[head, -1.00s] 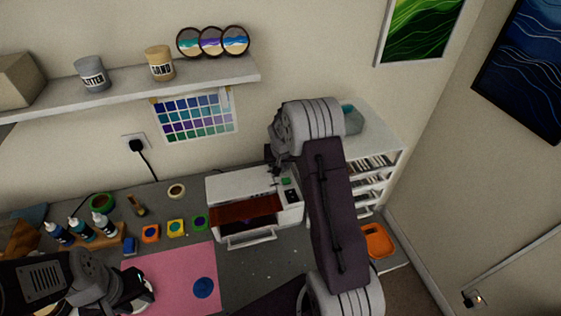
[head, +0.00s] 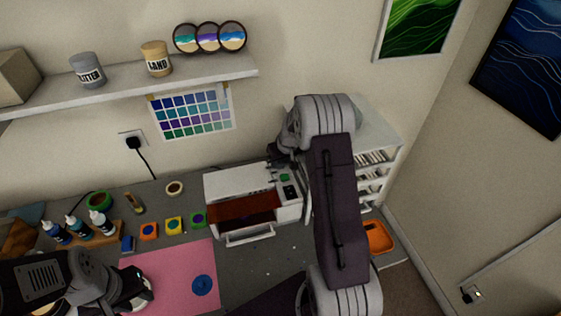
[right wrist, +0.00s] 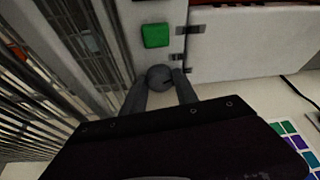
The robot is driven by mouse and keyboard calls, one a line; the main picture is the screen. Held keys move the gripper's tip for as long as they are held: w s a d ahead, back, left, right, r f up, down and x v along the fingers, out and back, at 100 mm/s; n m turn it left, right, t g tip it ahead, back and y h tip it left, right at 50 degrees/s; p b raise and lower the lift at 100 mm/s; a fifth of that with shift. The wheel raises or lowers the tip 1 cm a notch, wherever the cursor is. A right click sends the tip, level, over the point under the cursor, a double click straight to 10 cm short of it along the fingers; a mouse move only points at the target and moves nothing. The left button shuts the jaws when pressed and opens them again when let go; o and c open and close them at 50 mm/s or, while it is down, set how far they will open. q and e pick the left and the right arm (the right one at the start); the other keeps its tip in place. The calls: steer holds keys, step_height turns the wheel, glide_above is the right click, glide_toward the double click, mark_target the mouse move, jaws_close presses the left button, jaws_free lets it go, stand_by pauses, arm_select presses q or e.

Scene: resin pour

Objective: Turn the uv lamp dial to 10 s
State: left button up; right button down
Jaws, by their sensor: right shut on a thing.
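The UV lamp (head: 222,185) is a white box with a reddish-brown see-through window, at the back of the table in the head view. A green button (head: 284,177) and a small dark panel (head: 290,191) are at its right end. The lamp dial (right wrist: 159,76), a round grey knob, sits beside the green button in the right wrist view. My right gripper (right wrist: 160,84) is shut on the dial, one finger on each side. The dial's setting cannot be read. My left gripper (head: 138,292) is low at the left, over the pink mat's edge; its jaws are unclear.
A white drawer unit (head: 375,135) stands close right of the lamp, with an orange tray (head: 378,237) in front. The pink mat (head: 180,262) holds a blue disc (head: 202,285). Bottles (head: 78,228) and colour pots (head: 173,225) stand at the left.

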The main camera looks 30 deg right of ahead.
steer(key=c, duration=0.9)
jaws_free()
steer(key=shift+c, duration=0.2)
